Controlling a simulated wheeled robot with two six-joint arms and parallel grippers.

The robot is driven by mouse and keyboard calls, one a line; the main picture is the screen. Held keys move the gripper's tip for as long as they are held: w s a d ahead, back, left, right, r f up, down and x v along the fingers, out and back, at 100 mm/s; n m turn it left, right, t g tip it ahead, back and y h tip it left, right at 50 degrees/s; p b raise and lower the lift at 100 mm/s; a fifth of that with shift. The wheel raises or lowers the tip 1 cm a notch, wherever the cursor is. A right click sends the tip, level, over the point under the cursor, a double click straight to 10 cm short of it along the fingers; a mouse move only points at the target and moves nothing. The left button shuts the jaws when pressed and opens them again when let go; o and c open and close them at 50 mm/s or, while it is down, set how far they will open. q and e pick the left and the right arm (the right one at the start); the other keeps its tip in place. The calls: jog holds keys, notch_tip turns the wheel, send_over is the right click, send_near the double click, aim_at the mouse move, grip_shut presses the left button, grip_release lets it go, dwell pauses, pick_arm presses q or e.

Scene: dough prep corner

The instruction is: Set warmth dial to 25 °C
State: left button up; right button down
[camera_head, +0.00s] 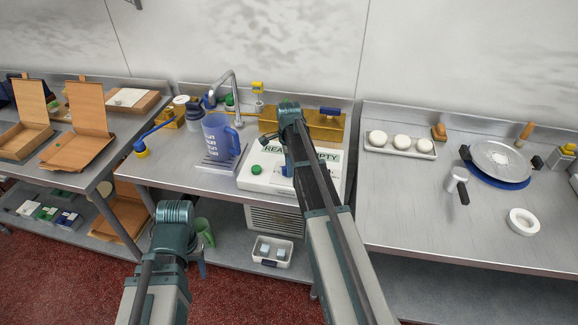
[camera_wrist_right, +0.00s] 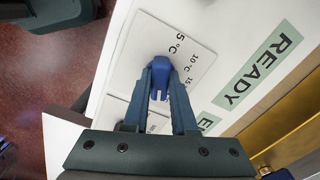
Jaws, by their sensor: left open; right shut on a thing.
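The warmth dial is a blue knob (camera_wrist_right: 158,74) on a white scale plate (camera_wrist_right: 185,42) in the right wrist view. The plate reads 5 °C, 10 °C and part of a 15; the rest of the scale is hidden by my gripper. My right gripper (camera_wrist_right: 160,88) is shut on the knob. In the head view my right arm reaches over the white box (camera_head: 255,182) and covers much of the dial area. My left gripper (camera_head: 198,264) is low in front of the middle table, partly hidden by its own arm, open and away from the dial.
On the box are a green button (camera_head: 256,170) and READY and EMPTY labels. A blue jug (camera_head: 221,137) stands to its left by the faucet (camera_head: 236,95).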

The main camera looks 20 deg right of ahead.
dwell(0.3)
jog(key=shift+m, duration=1.9)
jog(key=shift+m, duration=0.7)
jog(key=c, duration=0.6)
grip_release()
